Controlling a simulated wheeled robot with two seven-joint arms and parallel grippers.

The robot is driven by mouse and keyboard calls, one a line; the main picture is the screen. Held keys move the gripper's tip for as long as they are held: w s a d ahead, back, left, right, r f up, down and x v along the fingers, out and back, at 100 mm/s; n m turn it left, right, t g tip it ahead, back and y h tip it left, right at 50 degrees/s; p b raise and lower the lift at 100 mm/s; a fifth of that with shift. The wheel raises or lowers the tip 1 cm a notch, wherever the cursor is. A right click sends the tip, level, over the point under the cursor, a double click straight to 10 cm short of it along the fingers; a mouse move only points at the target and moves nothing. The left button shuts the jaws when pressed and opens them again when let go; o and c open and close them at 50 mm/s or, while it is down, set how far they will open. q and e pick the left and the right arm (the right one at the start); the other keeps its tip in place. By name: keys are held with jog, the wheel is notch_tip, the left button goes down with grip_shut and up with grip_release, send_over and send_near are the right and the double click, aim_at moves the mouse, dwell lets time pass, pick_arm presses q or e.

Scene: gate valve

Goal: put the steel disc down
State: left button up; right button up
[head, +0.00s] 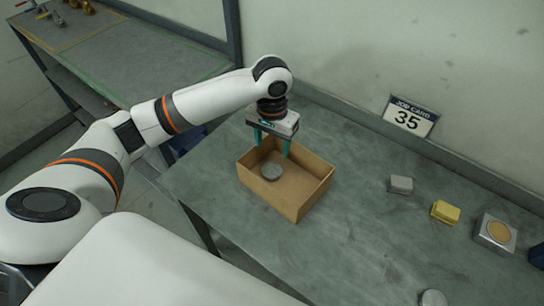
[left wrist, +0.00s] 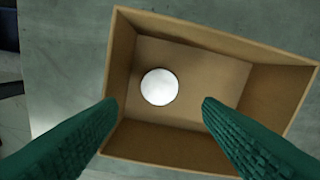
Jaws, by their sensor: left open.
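The steel disc (head: 271,171) lies flat on the floor of an open cardboard box (head: 313,195), in the box's left part. In the left wrist view the disc (left wrist: 159,87) is a bright round shape inside the box (left wrist: 205,162), apart from the box walls. My left gripper (head: 271,148) points down over the box, with its green fingers spread. In the left wrist view my left gripper (left wrist: 160,102) is open and empty, and nothing is between its fingertips at their height. My right gripper is in neither view.
On the grey table to the right are a grey block (head: 400,184), a yellow block (head: 445,212), a metal block with a tan round top (head: 495,232) and another round disc (head: 433,298). The middle table is clear.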

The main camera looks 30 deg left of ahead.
pick_arm(q)
jog(key=shift+r, duration=1.3)
